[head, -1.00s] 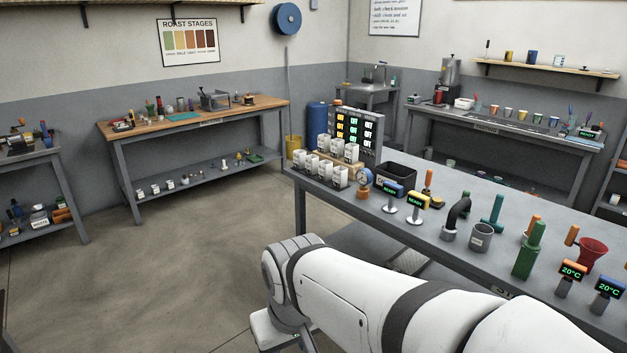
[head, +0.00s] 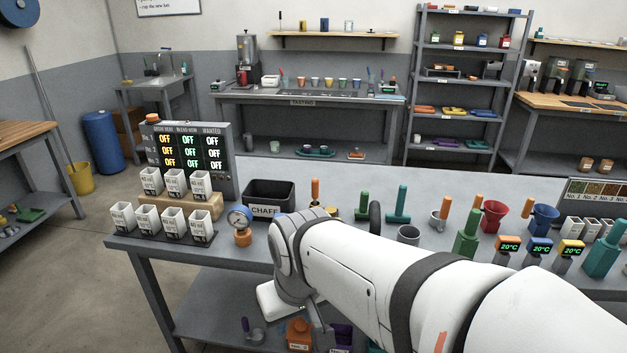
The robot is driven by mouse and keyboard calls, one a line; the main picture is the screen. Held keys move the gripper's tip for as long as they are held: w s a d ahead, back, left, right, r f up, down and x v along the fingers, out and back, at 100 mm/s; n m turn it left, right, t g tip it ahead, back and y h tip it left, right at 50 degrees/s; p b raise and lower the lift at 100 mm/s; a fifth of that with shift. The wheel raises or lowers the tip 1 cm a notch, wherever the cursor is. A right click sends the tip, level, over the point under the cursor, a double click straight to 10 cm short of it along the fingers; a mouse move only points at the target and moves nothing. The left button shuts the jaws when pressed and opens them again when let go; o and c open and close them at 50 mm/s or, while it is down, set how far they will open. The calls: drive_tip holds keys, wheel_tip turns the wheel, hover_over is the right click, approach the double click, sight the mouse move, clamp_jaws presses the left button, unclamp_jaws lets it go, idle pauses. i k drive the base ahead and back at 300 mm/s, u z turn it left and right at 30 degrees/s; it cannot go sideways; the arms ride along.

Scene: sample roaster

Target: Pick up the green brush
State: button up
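I see several green things on the bench and cannot tell for sure which one is the brush. A teal-green T-shaped piece (head: 397,205) stands at the back, with a smaller green upright piece (head: 362,206) to its left. A green block-like piece with a narrow upper part (head: 467,237) stands further right. A larger teal-green one (head: 604,251) is at the right edge. My white arm crosses the lower middle and hides part of the bench. My gripper's fingers do not show.
The bench (head: 262,163) also holds a display board (head: 188,150), white cups, a black chaff bin (head: 268,194), a gauge (head: 240,219) and a red funnel (head: 494,214). Objects stand close together behind my arm. Floor (head: 110,300) is clear at left.

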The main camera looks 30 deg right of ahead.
sight(362, 214)
drive_tip(key=z, duration=0.6)
drive_tip(key=i, duration=0.9)
drive_tip(key=z, duration=0.5)
drive_tip(key=k, duration=0.9)
drive_tip(key=z, duration=0.15)
drive_tip(key=i, duration=0.9)
drive_tip(key=u, duration=0.1)
